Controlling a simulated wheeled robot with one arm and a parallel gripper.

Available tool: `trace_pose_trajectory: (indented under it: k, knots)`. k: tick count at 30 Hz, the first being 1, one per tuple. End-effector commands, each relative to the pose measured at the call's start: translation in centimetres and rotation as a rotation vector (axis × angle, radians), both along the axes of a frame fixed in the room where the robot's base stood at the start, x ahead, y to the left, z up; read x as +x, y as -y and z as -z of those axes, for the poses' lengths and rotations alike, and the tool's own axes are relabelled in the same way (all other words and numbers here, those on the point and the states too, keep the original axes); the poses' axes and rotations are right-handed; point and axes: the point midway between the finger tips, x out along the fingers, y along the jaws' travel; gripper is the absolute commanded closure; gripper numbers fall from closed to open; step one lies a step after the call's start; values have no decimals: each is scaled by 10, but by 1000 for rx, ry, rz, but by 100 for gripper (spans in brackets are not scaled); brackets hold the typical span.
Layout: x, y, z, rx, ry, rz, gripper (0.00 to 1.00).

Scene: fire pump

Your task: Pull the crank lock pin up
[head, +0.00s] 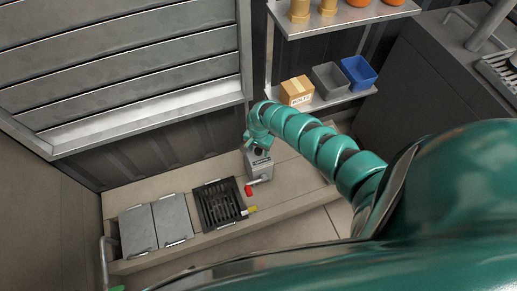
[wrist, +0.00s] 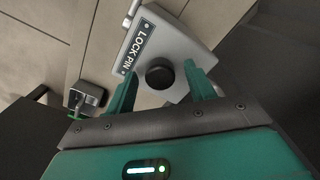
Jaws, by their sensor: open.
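The crank lock pin shows in the wrist view as a round black knob (wrist: 160,74) on a grey housing (wrist: 178,35) with a "LOCK PIN" label (wrist: 137,48). My gripper (wrist: 160,82) is open, with one green finger on each side of the knob. I cannot tell whether either finger touches it. In the head view the grey housing (head: 259,166) stands on the bench below the end of my arm, and my gripper is mostly hidden there. A red handle end (head: 248,191) sticks out in front of the housing.
A black grate (head: 219,203) lies left of the housing, with a yellow piece (head: 249,210) near its corner. Two grey plates (head: 156,226) lie further left. A shelf (head: 345,97) behind holds a carton (head: 297,91), a grey bin (head: 330,80) and a blue bin (head: 358,73).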

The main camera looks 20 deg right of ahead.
Motion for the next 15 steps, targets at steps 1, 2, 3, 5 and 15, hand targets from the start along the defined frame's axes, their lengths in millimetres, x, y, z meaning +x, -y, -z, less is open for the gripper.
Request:
trace_pose_trajectory:
  k: [1, 2, 3, 5, 15]
  knots:
    - [0, 0, 0, 0, 0, 0, 46]
    - [0, 0, 0, 0, 0, 0, 46]
    - [0, 0, 0, 0, 0, 0, 48]
    - [0, 0, 0, 0, 0, 0, 60]
    - [0, 0, -1, -1, -1, 0, 100]
